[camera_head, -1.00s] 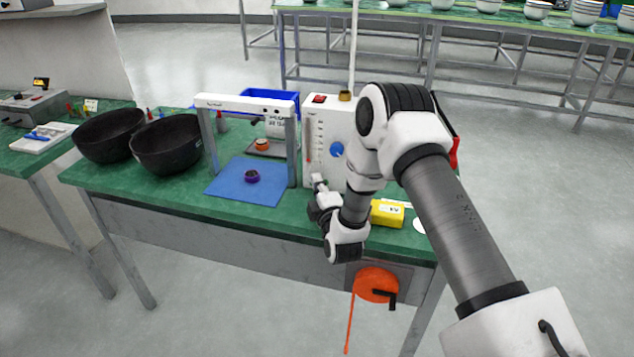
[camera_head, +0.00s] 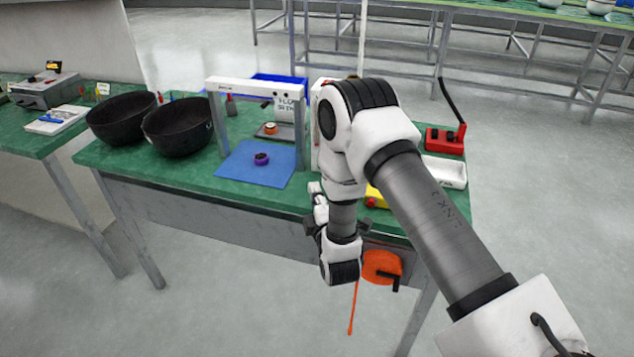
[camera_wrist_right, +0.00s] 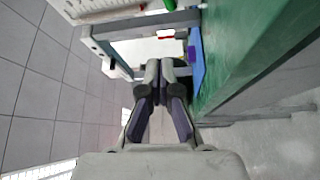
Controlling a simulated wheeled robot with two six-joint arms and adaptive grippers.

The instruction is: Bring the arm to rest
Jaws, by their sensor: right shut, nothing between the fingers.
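My right arm (camera_head: 425,215) comes in from the lower right of the head view, bends at the elbow above the bench and hangs its wrist over the bench's front edge. My right gripper (camera_wrist_right: 164,72) is shut and empty in the wrist view, its dark finger pads together. It points toward the white-and-grey frame, which stands apart from the fingertips. In the head view the gripper is partly hidden by my own wrist. My left gripper is in neither view.
The green bench (camera_head: 130,160) holds two black bowls (camera_head: 180,128), a white frame (camera_head: 250,88) over a blue mat (camera_head: 240,165) with a purple ring (camera_head: 261,158), a yellow box (camera_head: 375,197) and a red device (camera_head: 444,140). An orange reel (camera_head: 380,265) is at the bench front. Floor on the right is clear.

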